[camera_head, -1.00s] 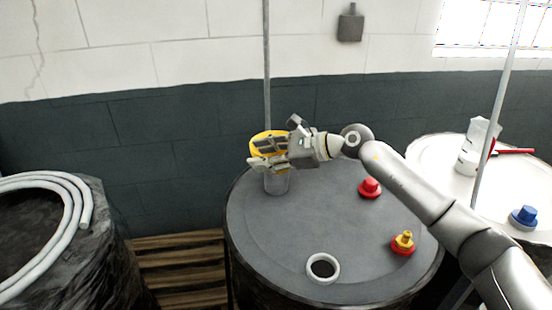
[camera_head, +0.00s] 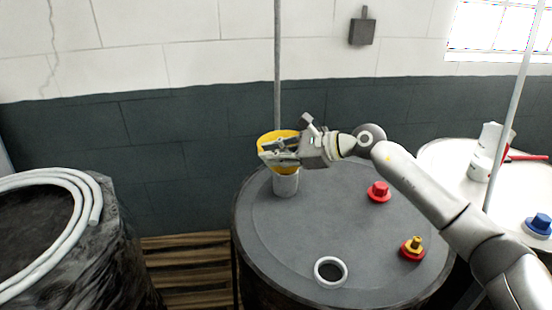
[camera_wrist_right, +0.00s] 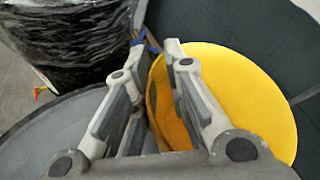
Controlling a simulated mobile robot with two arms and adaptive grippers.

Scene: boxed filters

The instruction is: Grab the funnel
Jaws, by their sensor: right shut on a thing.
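The yellow funnel (camera_head: 266,142) stands mouth up in a light grey cylindrical holder (camera_head: 286,186) at the back left of the dark drum top. In the right wrist view the funnel (camera_wrist_right: 235,95) fills the right side. My right gripper (camera_head: 272,156) reaches over the funnel from the right, shut on its wall. In the right wrist view one finger is inside the funnel's mouth and the other is outside it. The funnel's lower part is hidden in the holder. My left gripper is not in view.
The drum top (camera_head: 300,235) also has a red cap (camera_head: 379,191), a red and yellow cap (camera_head: 413,248) and a white-rimmed opening (camera_head: 331,272). A thin vertical pole (camera_head: 277,70) rises behind the funnel. A hose-topped drum (camera_head: 110,245) stands left, a white drum (camera_head: 450,160) right.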

